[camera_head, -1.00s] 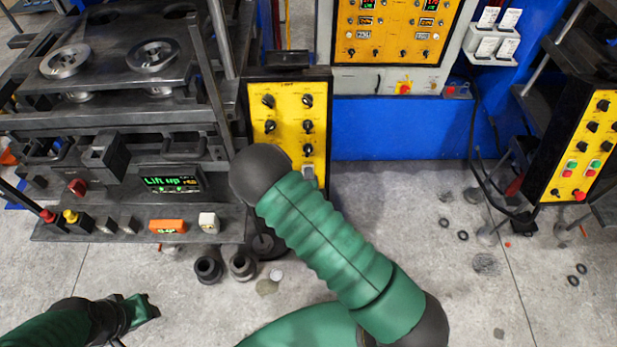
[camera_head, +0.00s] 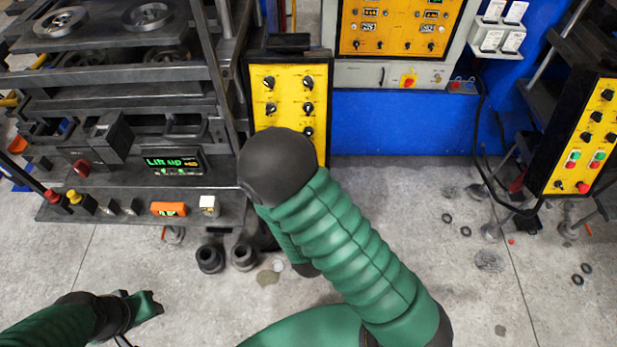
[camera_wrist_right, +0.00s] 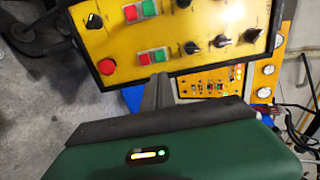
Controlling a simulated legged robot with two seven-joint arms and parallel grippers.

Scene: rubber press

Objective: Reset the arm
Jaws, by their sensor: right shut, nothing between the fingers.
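My right arm (camera_head: 345,235) crosses the middle of the head view, its green ribbed sleeve ending in a dark round joint in front of the yellow control panel. My right gripper is hidden there. In the right wrist view my right gripper (camera_wrist_right: 158,92) is shut and empty, its tips in front of a yellow panel (camera_wrist_right: 170,25) with knobs and red and green buttons. I cannot tell if the tips touch the panel. My left gripper (camera_head: 148,303) is at the lower left of the head view, over the floor. Its finger opening is unclear.
The press (camera_head: 120,75) stands at left, its display (camera_head: 173,162) reading "Lift up". A yellow knob panel (camera_head: 290,90) stands beside it. Another yellow panel (camera_head: 585,140) is at right. Dark round parts (camera_head: 210,258) and small rings lie on the floor. Floor right of my arm is mostly clear.

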